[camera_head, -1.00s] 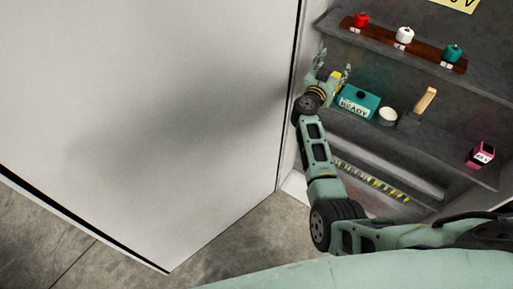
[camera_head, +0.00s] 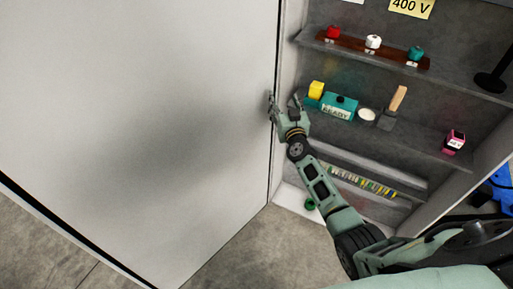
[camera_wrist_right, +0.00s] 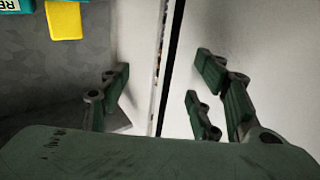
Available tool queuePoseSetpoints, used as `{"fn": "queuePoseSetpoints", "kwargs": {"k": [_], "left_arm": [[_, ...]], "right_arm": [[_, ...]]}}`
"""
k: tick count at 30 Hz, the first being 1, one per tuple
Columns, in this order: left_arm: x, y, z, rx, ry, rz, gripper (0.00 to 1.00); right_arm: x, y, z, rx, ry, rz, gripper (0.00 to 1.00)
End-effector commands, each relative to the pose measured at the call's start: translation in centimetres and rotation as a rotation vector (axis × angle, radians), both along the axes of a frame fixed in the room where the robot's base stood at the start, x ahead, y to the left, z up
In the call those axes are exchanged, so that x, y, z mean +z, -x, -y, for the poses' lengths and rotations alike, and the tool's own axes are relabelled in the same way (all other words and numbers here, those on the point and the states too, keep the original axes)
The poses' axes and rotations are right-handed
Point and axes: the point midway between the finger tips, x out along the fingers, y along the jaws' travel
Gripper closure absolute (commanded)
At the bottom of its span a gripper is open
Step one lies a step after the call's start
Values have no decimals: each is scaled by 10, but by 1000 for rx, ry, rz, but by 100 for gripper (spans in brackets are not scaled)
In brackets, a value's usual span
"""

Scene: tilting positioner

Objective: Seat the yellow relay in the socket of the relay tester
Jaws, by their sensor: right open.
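The yellow relay (camera_head: 316,89) stands upright at the left end of the teal relay tester (camera_head: 339,109), whose label reads READY. The relay's base meets the tester there, but I cannot see the socket or how deep the relay sits. My right gripper (camera_head: 284,102) is open and empty, left of the relay and apart from it, by the cabinet's left edge. In the right wrist view, the yellow relay (camera_wrist_right: 64,20) and part of the tester (camera_wrist_right: 18,6) show at the top left, outside the spread fingers. My left gripper is not in view.
The big pale door (camera_head: 140,120) stands close to the left of my right gripper. On the tester's shelf are a round white-topped cup (camera_head: 367,115), a wooden-handled tool (camera_head: 397,99) and a pink device (camera_head: 454,141). An upper shelf (camera_head: 450,77) overhangs, with coloured knobs on a brown strip.

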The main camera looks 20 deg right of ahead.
Motion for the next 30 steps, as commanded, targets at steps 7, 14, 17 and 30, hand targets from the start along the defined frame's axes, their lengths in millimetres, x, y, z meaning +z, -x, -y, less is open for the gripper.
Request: {"fn": "queuePoseSetpoints", "kwargs": {"k": [7, 14, 17, 30], "left_arm": [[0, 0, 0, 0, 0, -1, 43], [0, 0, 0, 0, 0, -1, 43], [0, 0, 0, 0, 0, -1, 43], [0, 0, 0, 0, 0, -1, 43]], "right_arm": [[-26, 22, -36, 101, 4, -1, 43], [-45, 46, -72, 182, -1, -2, 43], [-50, 58, -86, 210, 0, -1, 43], [-63, 102, -137, 301, -2, 1, 43]]}}
